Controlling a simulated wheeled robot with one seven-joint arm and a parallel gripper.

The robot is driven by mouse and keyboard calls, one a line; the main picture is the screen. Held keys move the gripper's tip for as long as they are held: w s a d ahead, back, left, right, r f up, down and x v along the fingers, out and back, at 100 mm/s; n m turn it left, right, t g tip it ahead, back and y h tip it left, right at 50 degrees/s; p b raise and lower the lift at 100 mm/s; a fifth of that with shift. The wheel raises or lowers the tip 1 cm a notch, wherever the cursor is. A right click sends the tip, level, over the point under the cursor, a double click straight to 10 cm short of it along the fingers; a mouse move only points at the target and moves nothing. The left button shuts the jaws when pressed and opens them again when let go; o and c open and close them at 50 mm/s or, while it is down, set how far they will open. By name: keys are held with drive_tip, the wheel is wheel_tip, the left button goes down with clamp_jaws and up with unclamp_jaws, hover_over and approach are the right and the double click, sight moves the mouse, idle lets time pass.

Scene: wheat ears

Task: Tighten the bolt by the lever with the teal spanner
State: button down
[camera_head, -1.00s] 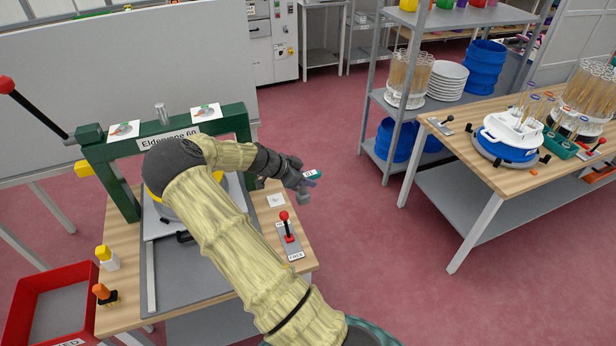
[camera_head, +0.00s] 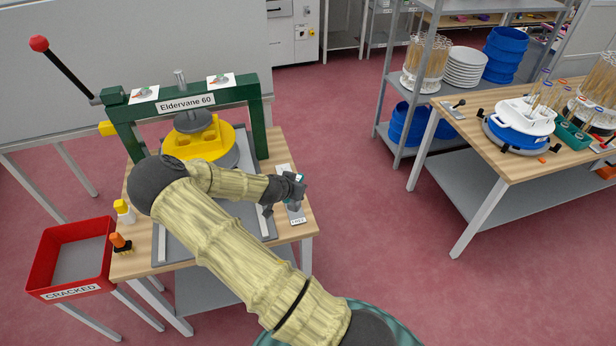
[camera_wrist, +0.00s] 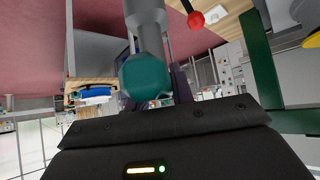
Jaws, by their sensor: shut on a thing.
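My gripper (camera_head: 292,190) is shut on the teal spanner, over the right edge of the press table. Only a small teal bit of the spanner (camera_head: 300,177) shows in the head view. In the wrist view the teal grip (camera_wrist: 146,77) and grey shaft (camera_wrist: 145,12) stand between the jaws. The long black lever (camera_head: 68,68) with a red ball is at the left end of the green press beam. A white card with a small grey-green fitting (camera_head: 144,94) lies on the beam by the lever, and a like one (camera_head: 219,80) lies farther right. The bolts are too small to make out.
The press frame (camera_head: 258,130) stands around a yellow part (camera_head: 210,150). A red CRACKED bin (camera_head: 70,262), a yellow-capped bottle (camera_head: 124,211) and an orange-handled tool (camera_head: 121,243) are at left. A red-knobbed switch (camera_wrist: 196,20) is near my gripper. Open floor separates the right table (camera_head: 480,150).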

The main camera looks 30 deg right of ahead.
drive_tip(key=s+a+f+n+t+y+b, duration=0.1)
drive_tip(key=a+f+n+y+b, duration=0.3)
drive_tip(key=a, duration=0.5)
drive_tip(key=s+a+f+n+t+y+b, duration=0.2)
drive_tip(key=a+f+n+t+y+b, duration=0.1)
drive_tip(key=a+f+n+b, duration=0.3)
drive_tip(key=a+f+n, duration=0.1)
drive_tip(key=a, duration=0.1)
drive_tip(key=shift+s+a+f+y, duration=0.15)
drive_tip(key=shift+s+a+y, duration=0.1)
drive_tip(key=shift+a+y, duration=0.15)
